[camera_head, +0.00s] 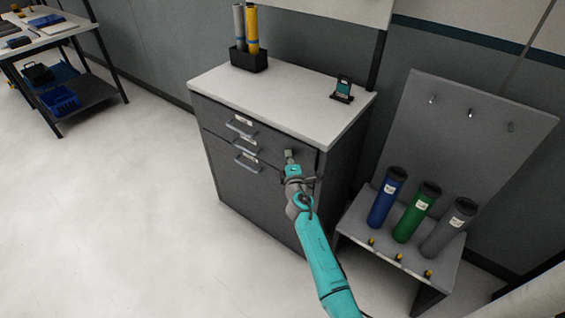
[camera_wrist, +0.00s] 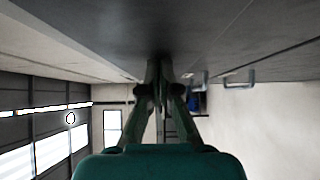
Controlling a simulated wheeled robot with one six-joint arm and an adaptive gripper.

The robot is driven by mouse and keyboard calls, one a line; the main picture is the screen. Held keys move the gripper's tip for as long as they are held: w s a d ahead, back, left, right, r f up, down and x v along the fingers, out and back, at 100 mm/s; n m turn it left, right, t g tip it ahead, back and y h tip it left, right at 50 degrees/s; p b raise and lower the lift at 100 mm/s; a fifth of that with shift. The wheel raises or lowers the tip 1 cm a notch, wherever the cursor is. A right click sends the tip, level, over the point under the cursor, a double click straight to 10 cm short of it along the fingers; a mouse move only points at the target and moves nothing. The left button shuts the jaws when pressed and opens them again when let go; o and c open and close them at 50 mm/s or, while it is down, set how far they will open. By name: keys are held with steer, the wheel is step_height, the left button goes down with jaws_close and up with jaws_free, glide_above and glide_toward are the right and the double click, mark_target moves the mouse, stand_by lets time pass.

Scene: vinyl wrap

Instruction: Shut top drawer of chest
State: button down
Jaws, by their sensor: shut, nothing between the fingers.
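The grey chest (camera_head: 225,170) with a white top stands in the middle of the head view. Its top drawer (camera_head: 215,108) has a silver handle (camera_head: 241,122) and looks flush or nearly flush with the body; a small gap cannot be ruled out. My gripper (camera_head: 288,155) is shut and empty, at the right part of the top drawer's front, away from the handle. In the wrist view my gripper's fingers (camera_wrist: 159,68) point at the dark grey front, touching it or very close. The contact point is hidden behind the fingers.
A black holder (camera_head: 249,60) with rolls and a small stand (camera_head: 343,90) are on the chest. Right of it is a low bench (camera_head: 350,228) with blue, green and grey tubes. Floor is clear to the left.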

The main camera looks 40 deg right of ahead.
steer(key=shift+w+d+r, duration=0.1)
steer(key=shift+w+d, duration=0.1)
steer(key=shift+d, duration=0.65)
steer(key=shift+d+r, duration=0.1)
steer(key=shift+d, duration=0.1)
steer(key=s+a, duration=0.9)
steer(key=s, duration=0.1)
steer(key=shift+a, duration=0.15)
steer(key=shift+f, duration=0.2)
